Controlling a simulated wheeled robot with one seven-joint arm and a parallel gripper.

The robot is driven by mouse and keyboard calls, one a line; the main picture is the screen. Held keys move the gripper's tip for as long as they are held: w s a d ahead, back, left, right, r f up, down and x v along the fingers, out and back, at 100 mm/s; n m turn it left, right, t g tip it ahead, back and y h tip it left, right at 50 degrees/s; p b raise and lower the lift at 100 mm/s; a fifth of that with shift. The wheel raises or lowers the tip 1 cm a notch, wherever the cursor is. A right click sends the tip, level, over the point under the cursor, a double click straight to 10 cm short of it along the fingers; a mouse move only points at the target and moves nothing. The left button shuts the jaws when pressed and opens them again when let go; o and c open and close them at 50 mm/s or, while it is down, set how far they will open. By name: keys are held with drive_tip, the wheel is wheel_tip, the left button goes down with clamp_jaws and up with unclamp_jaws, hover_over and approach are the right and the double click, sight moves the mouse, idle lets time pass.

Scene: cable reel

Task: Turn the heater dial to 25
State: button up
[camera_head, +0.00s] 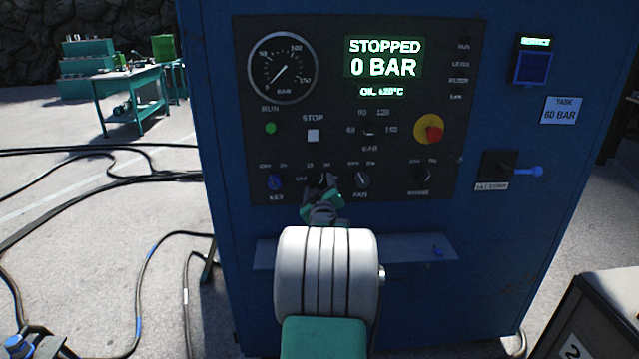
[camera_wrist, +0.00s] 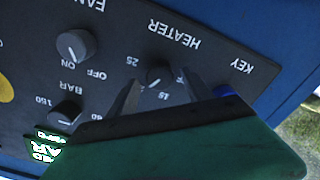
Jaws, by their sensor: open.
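The heater dial (camera_wrist: 158,75) is a small dark knob on the black control panel, upside down in the wrist view. Labels 15 and 25 show around it. A light mark on the knob seems to face the side between 15 and 25, but I cannot tell its exact setting. My gripper (camera_wrist: 160,92) is open, with one dark finger on each side of the dial. I cannot tell whether the fingers touch it. In the head view my gripper (camera_head: 324,184) covers most of the dial.
The fan dial (camera_head: 362,180) is close on the right and the blue key switch (camera_head: 274,182) close on the left. The display (camera_head: 384,58) reads STOPPED, 0 BAR. A red emergency knob (camera_head: 435,133) is upper right. A shelf (camera_head: 410,250) juts out below.

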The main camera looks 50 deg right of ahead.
drive_tip(key=shift+x, duration=0.8)
drive_tip(key=shift+c, duration=0.3)
drive_tip(key=c, duration=1.2)
drive_tip(key=shift+d, duration=0.1)
clamp_jaws()
drive_tip(key=shift+f, duration=0.1)
